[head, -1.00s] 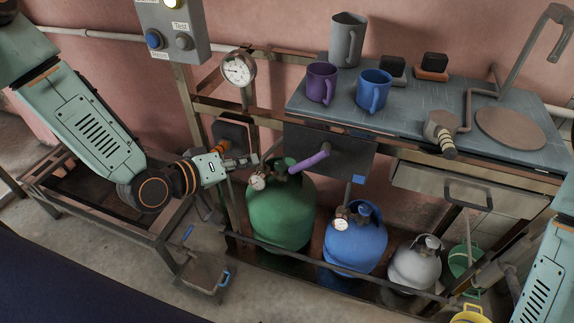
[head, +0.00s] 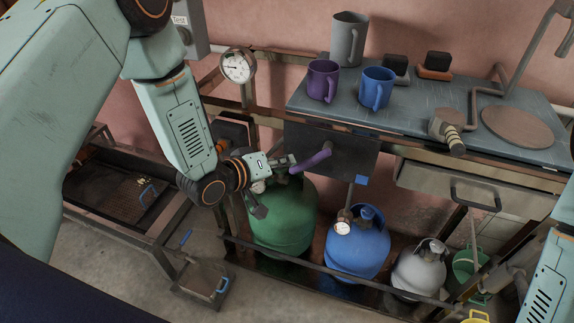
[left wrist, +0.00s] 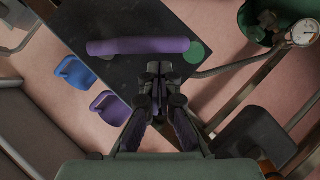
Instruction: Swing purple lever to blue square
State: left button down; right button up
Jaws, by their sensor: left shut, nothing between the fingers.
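The purple lever (head: 312,160) sticks out from a dark panel (head: 350,153) under the counter, its free end toward the lower left. A blue square (head: 362,180) is at the panel's lower right edge; I cannot make it out in the left wrist view. My left gripper (head: 288,163) is shut and empty beside the lever's free end. In the left wrist view, the fingertips (left wrist: 158,72) are just below the lever (left wrist: 140,46); I cannot tell whether they touch it. A green disc (left wrist: 195,53) shows by the lever's right end. My right gripper is out of view.
A green gas cylinder (head: 283,222) stands below the lever, with a blue cylinder (head: 357,245) and a grey one (head: 419,270) to its right. The purple mug (head: 322,80) and blue mug (head: 376,87) stand on the counter above. A pressure gauge (head: 237,66) is at the upper left.

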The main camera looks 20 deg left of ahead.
pick_arm(q)
jog(key=shift+w+d+f, duration=0.2)
jog(key=shift+d+f, duration=0.05)
jog(key=shift+f, duration=0.2)
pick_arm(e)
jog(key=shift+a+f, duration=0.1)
pick_arm(q)
jog(key=shift+r, duration=0.1)
jog(key=shift+d+f+n+h+b, duration=0.15)
jog(key=shift+f+n+h+b, duration=0.2)
jog(key=shift+b, duration=0.35)
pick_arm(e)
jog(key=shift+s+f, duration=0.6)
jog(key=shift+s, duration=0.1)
